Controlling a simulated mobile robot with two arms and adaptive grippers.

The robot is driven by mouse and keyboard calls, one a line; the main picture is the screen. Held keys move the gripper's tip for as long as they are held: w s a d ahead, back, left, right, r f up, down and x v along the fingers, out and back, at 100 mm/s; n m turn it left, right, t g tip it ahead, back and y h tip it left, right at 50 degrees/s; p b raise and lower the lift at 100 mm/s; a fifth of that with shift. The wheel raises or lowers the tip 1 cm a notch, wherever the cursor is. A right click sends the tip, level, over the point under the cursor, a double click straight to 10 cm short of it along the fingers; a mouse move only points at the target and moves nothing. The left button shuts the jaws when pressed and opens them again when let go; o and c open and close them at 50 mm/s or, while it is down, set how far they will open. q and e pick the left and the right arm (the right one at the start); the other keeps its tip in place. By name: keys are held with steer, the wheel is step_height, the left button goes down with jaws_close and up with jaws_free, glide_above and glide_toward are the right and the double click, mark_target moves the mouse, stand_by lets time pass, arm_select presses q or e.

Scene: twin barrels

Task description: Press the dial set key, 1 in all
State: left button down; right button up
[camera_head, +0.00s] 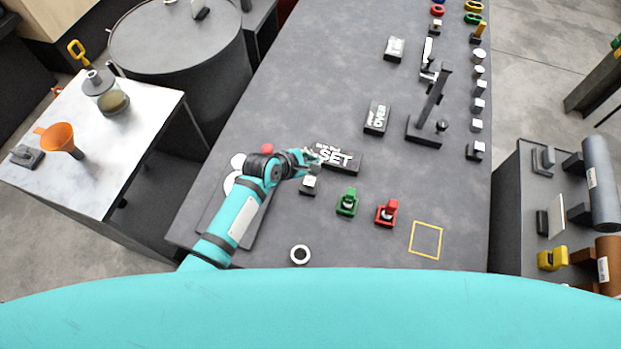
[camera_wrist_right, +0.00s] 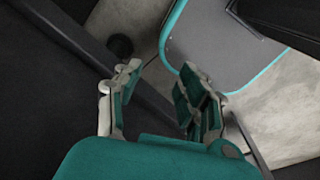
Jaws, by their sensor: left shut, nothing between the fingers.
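The dial set key (camera_head: 345,160) is a dark block with large white "SET" lettering and a smaller line above it, on the grey bench in the head view. My left gripper (camera_head: 314,158) is shut and empty at the key's left end, covering part of it. I cannot tell whether the fingertips touch the key or hover just above it. My right gripper (camera_wrist_right: 160,78) shows only in the right wrist view. Its fingers are apart with nothing between them, away from the key.
A similar dark block marked "OVER" (camera_head: 376,117) lies behind the key. A small grey-white block (camera_head: 309,185), a green clip-like piece (camera_head: 347,202) and a red one (camera_head: 386,212) stand in front. A black post on a base (camera_head: 425,130) stands at the back right.

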arm_select(q)
steer(key=b, duration=0.8)
glide_above(312, 182)
step_height(312, 182, down, 7)
steer(key=shift+a, duration=0.1)
steer(key=shift+f+b, duration=0.5)
steer(key=shift+f, duration=0.4)
arm_select(e)
step_height(312, 182, down, 9)
steer(key=w, duration=0.1)
steer(key=shift+d, duration=0.4)
steer(key=shift+a, duration=0.2)
arm_select(q)
steer(key=shift+f, duration=0.2)
steer(key=shift+f, duration=0.3)
arm_select(e)
steer(key=shift+d, duration=0.1)
